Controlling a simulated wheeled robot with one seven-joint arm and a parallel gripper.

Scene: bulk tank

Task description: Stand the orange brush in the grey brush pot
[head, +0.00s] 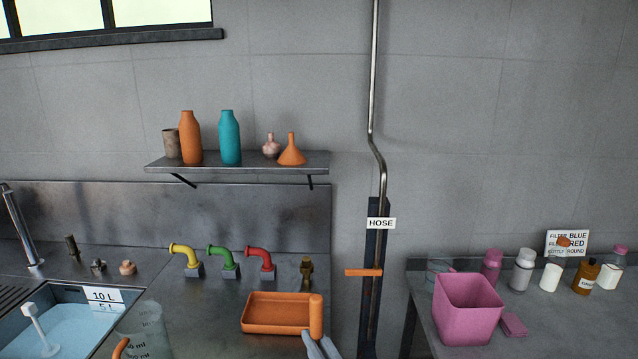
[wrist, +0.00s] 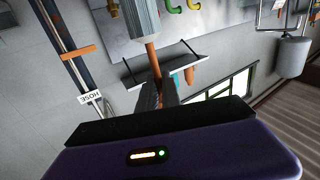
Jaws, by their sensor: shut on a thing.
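In the wrist view, which is upside down, my gripper (wrist: 158,94) is shut on the orange handle of the brush (wrist: 153,62). A pale grey, ridged head (wrist: 143,20) is at the far end of the handle, lower in the room than the fingers. In the head view an upright orange piece, seemingly the brush (head: 316,314), shows in front of the orange tray's right end; my fingers are not clear there. A grey-brown pot (head: 172,144), seemingly the brush pot, stands upright at the left end of the wall shelf, apart from the brush. Its inside is hidden.
The shelf (head: 240,168) also holds an orange bottle (head: 190,140), a teal bottle (head: 229,140), a small pink flask and an orange funnel (head: 291,152). Below are three coloured taps, an orange tray (head: 270,327) and a sink (head: 70,322). A hose pipe (head: 374,120) runs right of the shelf.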

